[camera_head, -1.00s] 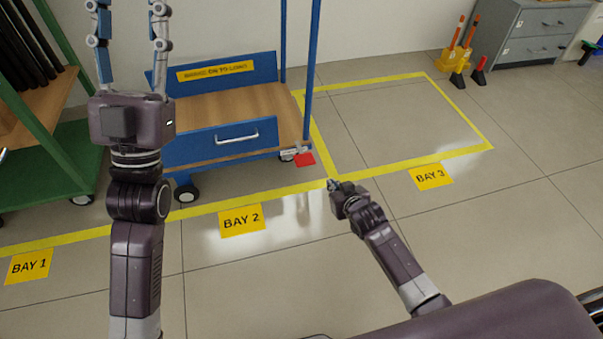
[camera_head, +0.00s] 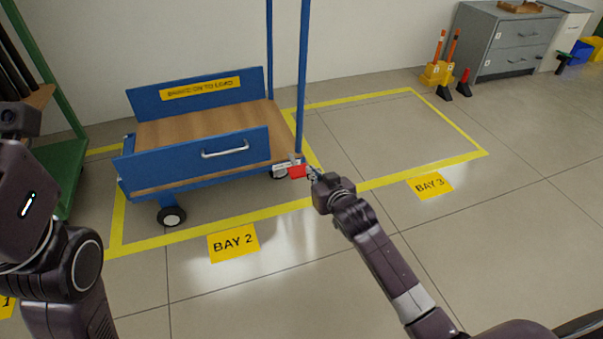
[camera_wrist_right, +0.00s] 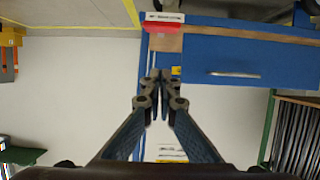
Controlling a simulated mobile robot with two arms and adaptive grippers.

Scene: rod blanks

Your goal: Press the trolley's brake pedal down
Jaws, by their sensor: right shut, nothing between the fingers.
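The blue trolley (camera_head: 150,157) with a wooden deck stands in the bay marked BAY 2. Its red brake pedal (camera_head: 298,171) sticks out at the near right corner, beside a wheel. My right gripper (camera_head: 314,174) is shut and empty, with its fingertips just right of the pedal; I cannot tell whether they touch it. In the right wrist view the pedal (camera_wrist_right: 163,29) lies beyond the shut fingertips (camera_wrist_right: 158,77), below a white label in the picture. My left arm is at the left edge; its gripper (camera_head: 18,120) is only partly visible and its fingers cannot be made out.
Yellow floor lines (camera_head: 445,160) mark the bays; BAY 3 is empty. A green rack (camera_head: 65,165) stands at the left. A grey drawer cabinet (camera_head: 505,42) and several orange-handled tools (camera_head: 440,70) stand at the back right. Blue trolley posts (camera_head: 302,75) rise near the pedal.

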